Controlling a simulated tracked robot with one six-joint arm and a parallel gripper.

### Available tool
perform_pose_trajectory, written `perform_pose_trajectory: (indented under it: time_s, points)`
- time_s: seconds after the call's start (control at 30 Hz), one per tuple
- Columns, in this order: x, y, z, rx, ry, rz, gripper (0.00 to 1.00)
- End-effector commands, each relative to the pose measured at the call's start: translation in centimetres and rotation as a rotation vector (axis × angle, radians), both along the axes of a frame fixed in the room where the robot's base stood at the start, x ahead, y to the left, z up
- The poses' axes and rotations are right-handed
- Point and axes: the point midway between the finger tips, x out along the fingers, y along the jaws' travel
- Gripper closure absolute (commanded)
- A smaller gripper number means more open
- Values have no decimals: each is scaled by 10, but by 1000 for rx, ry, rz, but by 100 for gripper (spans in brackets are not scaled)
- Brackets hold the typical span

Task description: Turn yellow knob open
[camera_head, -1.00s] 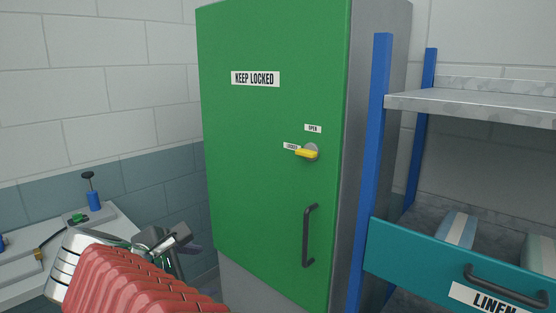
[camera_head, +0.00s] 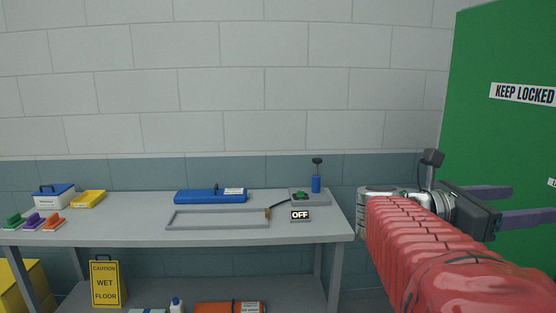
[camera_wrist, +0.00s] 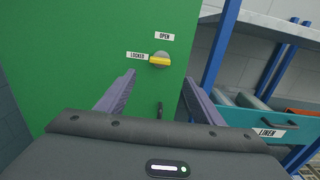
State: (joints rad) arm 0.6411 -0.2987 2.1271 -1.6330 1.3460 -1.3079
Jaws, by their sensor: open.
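The yellow knob (camera_wrist: 159,60) is on the green cabinet door (camera_wrist: 60,60) in the wrist view. Its yellow bar lies roughly level and points left to the LOCKED label (camera_wrist: 137,56); the OPEN label (camera_wrist: 164,36) is above it. My gripper (camera_wrist: 158,80) is open and empty, its two purple fingers spread below and to either side of the knob, apart from it. In the head view my gripper (camera_head: 515,204) is at the right, in front of the green door (camera_head: 500,140); the knob is out of that view.
A dark door handle (camera_wrist: 160,109) is below the knob. A blue-post shelf with a teal LINEN drawer (camera_wrist: 265,122) stands right of the cabinet. A grey bench (camera_head: 120,235) with a blue case (camera_head: 210,196) and a pump-like device (camera_head: 316,184) is left of my arm.

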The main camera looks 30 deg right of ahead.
Motion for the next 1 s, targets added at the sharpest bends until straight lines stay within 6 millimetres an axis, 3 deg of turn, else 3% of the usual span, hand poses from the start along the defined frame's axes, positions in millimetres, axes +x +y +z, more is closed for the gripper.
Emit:
perform_pose_trajectory:
  time_s: [0.37,1.0]
  points:
    - [-8,-17,-1,1,-2,-3,39]
    - [-35,-80,-1,2,-1,-3,39]
